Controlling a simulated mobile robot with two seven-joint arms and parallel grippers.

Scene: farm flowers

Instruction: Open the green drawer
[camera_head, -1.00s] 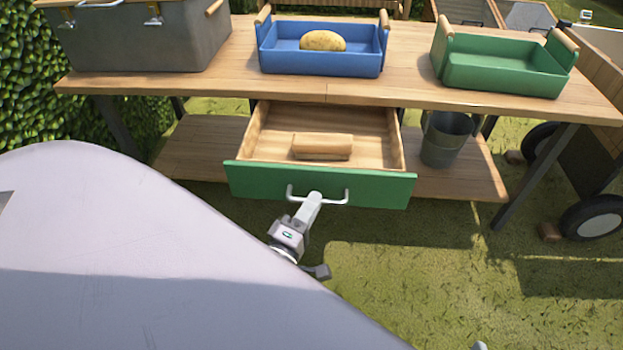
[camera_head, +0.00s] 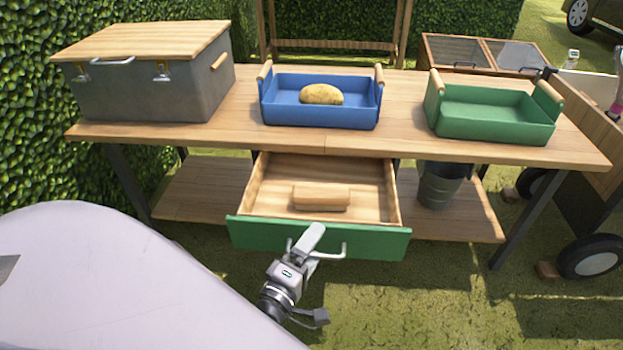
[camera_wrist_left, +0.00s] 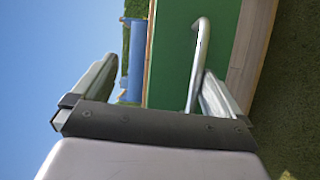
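The green drawer (camera_head: 375,243) under the table is pulled out, showing its pale wooden inside. A wooden block (camera_head: 320,198) lies in it. The drawer's silver bar handle (camera_head: 343,250) is on the green front and also shows in the left wrist view (camera_wrist_left: 194,75). My left gripper (camera_head: 310,240) is at the left part of this handle. In the left wrist view, its two fingers (camera_wrist_left: 155,85) are spread apart, with the handle between them, close to the right finger. I cannot tell whether that finger touches the handle. My right gripper is not in view.
A blue tray (camera_head: 320,115) with a yellow potato-like item (camera_head: 321,94), a green tray (camera_head: 490,127) and a grey box (camera_head: 150,95) stand on the table (camera_head: 400,140). A metal bucket (camera_head: 440,187) is on the lower shelf, right of the drawer. Grass lies open in front.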

